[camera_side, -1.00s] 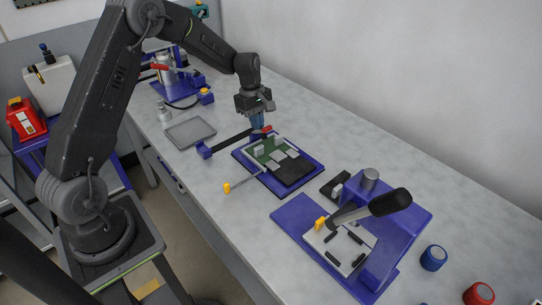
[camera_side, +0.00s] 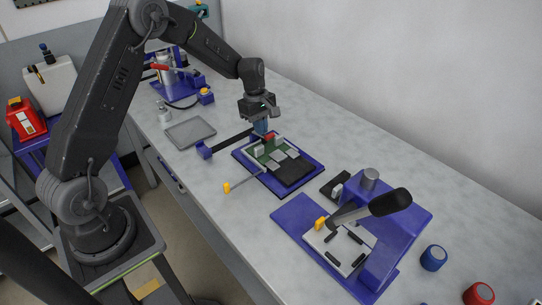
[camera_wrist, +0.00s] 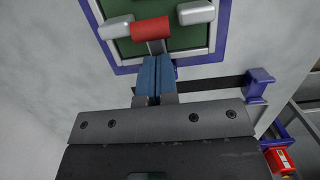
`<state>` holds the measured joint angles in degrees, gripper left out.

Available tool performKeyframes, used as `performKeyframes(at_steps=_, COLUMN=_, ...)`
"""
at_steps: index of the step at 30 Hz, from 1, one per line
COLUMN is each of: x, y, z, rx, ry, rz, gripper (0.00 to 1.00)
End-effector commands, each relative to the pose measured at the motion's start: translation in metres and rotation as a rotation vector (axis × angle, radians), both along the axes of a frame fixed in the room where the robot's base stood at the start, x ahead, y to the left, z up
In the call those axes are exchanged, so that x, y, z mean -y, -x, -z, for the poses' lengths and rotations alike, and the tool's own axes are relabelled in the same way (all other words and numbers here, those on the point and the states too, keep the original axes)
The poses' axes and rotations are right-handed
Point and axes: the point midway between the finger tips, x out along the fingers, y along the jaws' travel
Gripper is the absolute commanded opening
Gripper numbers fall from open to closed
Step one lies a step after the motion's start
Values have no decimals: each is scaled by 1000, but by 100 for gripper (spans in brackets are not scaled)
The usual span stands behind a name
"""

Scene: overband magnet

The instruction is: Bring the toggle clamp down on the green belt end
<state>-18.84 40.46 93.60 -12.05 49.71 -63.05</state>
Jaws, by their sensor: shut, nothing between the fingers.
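A blue fixture frame (camera_side: 296,192) lies on the table and holds a green surface (camera_side: 259,155) with several pale blocks and a dark plate on it. The toggle clamp's red handle (camera_side: 268,136) is at its far end; in the wrist view the red handle (camera_wrist: 150,30) lies over the green area (camera_wrist: 180,43). My gripper (camera_side: 261,127) is shut, its blue fingertips (camera_wrist: 154,68) empty and right behind the handle, touching or almost touching it. The clamp's lower parts are mostly hidden by the fingers. I cannot single out the belt end.
A black strip (camera_side: 233,140) runs from a small blue block (camera_side: 204,150) to the fixture. A grey tray (camera_side: 190,132) lies to the left. A blue press (camera_side: 395,235) with a black lever (camera_side: 375,206) stands in front. The table along the wall is clear.

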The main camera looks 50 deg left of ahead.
Motion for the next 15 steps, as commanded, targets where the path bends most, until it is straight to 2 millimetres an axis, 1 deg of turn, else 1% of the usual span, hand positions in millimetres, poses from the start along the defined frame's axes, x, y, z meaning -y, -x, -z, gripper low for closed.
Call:
performKeyframes(at_steps=7, x=7, y=0, z=5, rx=-1, ry=1, rz=0, gripper=0)
performKeyframes(at_steps=15, x=6, y=0, z=4, rx=0, ry=0, rz=0, gripper=0)
